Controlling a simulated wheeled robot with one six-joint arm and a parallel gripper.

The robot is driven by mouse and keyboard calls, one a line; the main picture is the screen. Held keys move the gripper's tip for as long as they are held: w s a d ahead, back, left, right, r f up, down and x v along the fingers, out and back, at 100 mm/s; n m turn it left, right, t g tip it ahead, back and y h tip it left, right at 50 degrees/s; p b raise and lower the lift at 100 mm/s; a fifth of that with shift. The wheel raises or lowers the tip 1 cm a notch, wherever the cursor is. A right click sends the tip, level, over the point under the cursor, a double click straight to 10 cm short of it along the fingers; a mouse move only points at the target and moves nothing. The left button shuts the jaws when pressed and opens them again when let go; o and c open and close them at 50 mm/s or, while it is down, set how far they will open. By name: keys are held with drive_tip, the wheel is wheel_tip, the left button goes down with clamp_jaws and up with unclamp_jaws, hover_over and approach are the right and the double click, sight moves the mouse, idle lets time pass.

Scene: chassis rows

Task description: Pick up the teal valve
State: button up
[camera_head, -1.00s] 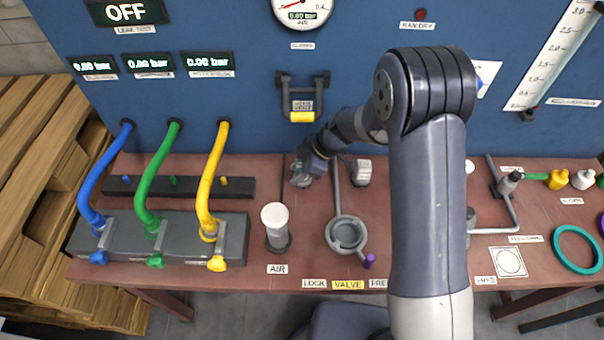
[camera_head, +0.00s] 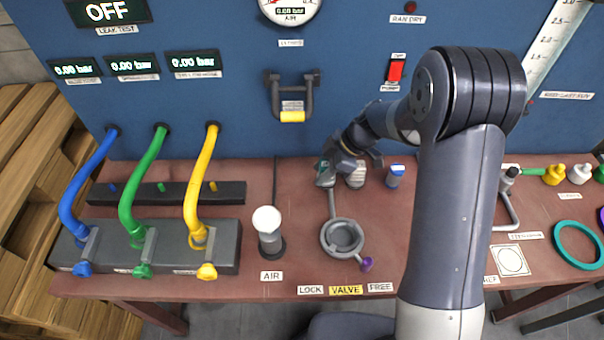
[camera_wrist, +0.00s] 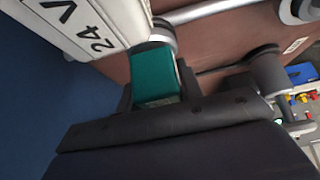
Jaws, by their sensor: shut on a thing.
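My gripper (camera_head: 328,172) is over the back part of the bench, behind the round grey holder. It is shut on a teal block, the teal valve (camera_wrist: 154,76), which sits between the jaws in the wrist view. In the head view only a small teal patch of the valve (camera_head: 322,168) shows at the gripper's left side. I cannot tell whether the valve touches the bench. The grey ring-shaped holder (camera_head: 328,247) with a purple knob stands in front of the gripper, behind the labels LOCK, VALVE and FREE.
A white-topped AIR post (camera_head: 267,220) stands to the left. A white ribbed piece (camera_head: 356,176) and a blue-capped piece (camera_head: 396,176) stand just right of the gripper. A box marked 24 V (camera_wrist: 88,22) is close in the wrist view. The blue panel (camera_head: 230,110) rises behind.

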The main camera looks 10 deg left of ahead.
wheel_tip(320, 180, up, 14)
drive_tip(key=shift+b, duration=0.45)
drive_tip(key=shift+a, duration=0.1)
